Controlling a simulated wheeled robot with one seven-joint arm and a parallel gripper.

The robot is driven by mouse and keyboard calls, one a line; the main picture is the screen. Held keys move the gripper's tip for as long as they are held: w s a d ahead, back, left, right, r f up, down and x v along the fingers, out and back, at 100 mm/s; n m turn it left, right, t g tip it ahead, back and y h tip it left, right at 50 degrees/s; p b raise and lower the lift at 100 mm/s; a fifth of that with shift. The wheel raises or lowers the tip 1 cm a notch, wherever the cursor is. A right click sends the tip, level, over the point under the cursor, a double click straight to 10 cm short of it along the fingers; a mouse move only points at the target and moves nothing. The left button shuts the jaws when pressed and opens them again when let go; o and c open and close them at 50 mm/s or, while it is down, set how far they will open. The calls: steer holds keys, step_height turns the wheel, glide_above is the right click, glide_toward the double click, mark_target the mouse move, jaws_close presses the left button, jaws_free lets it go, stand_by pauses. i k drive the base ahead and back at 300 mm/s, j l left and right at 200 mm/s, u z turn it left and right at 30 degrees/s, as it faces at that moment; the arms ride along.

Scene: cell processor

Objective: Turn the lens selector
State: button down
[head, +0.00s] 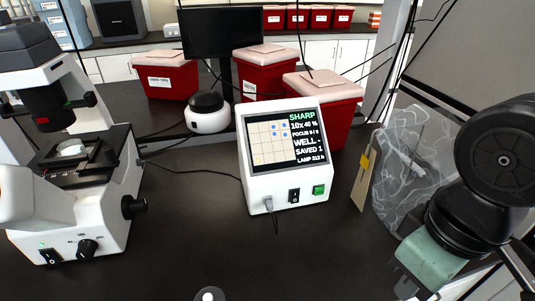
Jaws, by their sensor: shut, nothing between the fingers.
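The white and black microscope (75,190) stands at the left. On its front base is a small black dial (87,248) with tiny labels around it, which looks like the lens selector; I cannot read its setting surely. A larger black knob (134,206) sticks out of the microscope's right side. The white monitor box (285,155) in the middle reads "SHARP" and "10x 40 %". My gripper (405,287) is low at the right, partly cut off by the frame's bottom edge, shut and empty. It is far from the microscope and touches nothing that I can see.
A small grey round piece with a white top (208,295) sits at the front edge. Red bins (265,80), a white and black round device (208,113) and cables stand behind. A clear bag (405,165) is near my arm.

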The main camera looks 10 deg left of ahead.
mark_target(86, 250)
steer(key=u, duration=1.75)
